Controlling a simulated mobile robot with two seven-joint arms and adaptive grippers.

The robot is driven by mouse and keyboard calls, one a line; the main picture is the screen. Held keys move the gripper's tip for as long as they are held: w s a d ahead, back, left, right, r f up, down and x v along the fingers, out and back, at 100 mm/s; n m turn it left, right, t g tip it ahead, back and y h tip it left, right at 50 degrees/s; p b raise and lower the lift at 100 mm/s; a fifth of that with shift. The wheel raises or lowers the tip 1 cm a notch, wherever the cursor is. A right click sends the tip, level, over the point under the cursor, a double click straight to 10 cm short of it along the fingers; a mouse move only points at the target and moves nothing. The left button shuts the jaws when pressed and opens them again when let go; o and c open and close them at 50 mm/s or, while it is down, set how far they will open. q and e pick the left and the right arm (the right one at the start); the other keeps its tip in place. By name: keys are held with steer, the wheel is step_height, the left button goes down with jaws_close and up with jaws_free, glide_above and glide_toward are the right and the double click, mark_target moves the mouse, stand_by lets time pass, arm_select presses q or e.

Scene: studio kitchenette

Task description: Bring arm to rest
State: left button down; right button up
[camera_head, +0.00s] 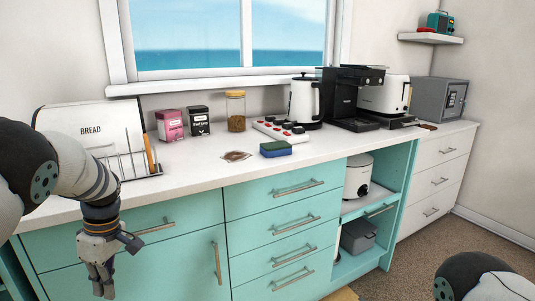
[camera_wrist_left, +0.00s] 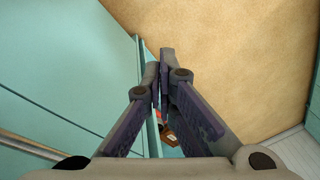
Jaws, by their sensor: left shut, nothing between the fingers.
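My left gripper (camera_head: 104,288) hangs pointing down in front of the teal cabinet fronts, below the counter edge at the left of the head view. In the left wrist view its two fingers (camera_wrist_left: 161,65) are brought together at the tips with nothing between them. Part of my left arm comes in from the left, in front of the white bread box (camera_head: 88,118). Part of my right arm shows at the lower right, but its gripper is outside the view.
The white counter (camera_head: 215,184) runs along the window above teal drawers (camera_head: 285,208). A blue-green sponge (camera_head: 275,149) lies near its front edge. A kettle (camera_head: 303,103) and coffee machine (camera_head: 350,97) stand farther right. Open floor (camera_head: 415,235) lies at the right.

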arm_select(q)
steer(key=s+d+f+m+g, duration=0.15)
steer(key=s+f+m, duration=0.25)
steer(key=s+f, duration=0.65)
steer(key=s+d+f+m+t, duration=0.15)
steer(key=s+f+m, duration=0.5)
steer(key=s, duration=0.65)
steer(key=s+d+m+h, duration=0.1)
steer(key=s+d+m, duration=0.2)
steer(key=s, duration=0.7)
steer(key=s+d+m+g+p, duration=0.1)
steer(key=s+d+m, duration=0.2)
steer(key=s, duration=0.7)
steer(key=d, duration=0.2)
steer(key=shift+s+d+r+h, duration=0.2)
steer(key=shift+d+r+h, duration=0.1)
steer(key=shift+r+h, duration=0.1)
arm_select(e)
steer(key=shift+w+r+t, duration=0.5)
steer(key=shift+w+r, duration=0.3)
steer(key=shift+r, duration=0.25)
